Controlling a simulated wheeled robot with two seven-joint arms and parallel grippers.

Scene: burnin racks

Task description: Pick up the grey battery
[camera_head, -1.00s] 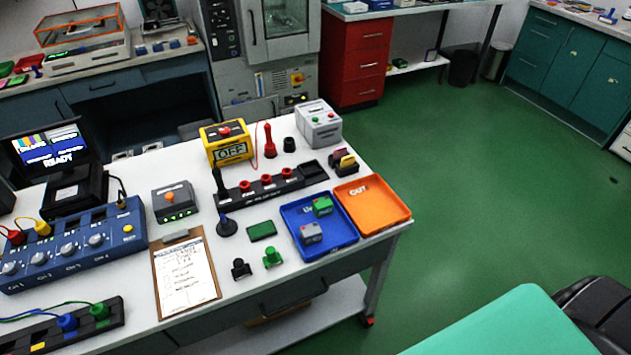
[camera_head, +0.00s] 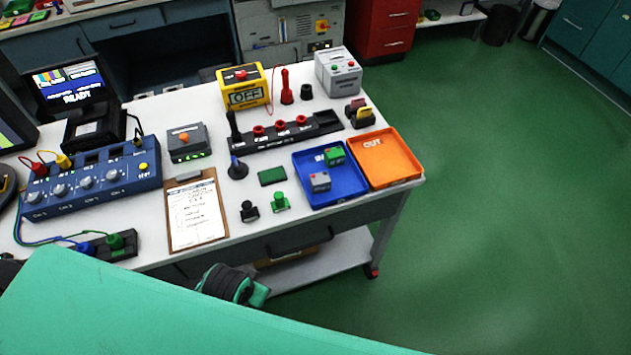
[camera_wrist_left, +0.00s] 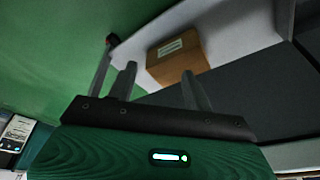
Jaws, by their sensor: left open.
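The grey battery (camera_head: 319,181) stands in the front left part of the blue tray (camera_head: 346,192) in the head view. A green battery (camera_head: 334,154) stands behind it in the same tray. My left arm crosses the bottom of the head view, with its black and teal wrist part below the table's front edge, left of the tray. In the left wrist view my left gripper (camera_wrist_left: 158,76) has its two fingers apart with nothing between them. It is apart from the battery, which is out of that view. My right gripper is not in view.
An orange tray (camera_head: 384,160) sits right of the blue one. A green block (camera_head: 272,176), small black and green pieces and a clipboard (camera_head: 196,212) lie to the left. A cardboard box (camera_wrist_left: 178,58) rests on the shelf under the table. Green floor is clear at right.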

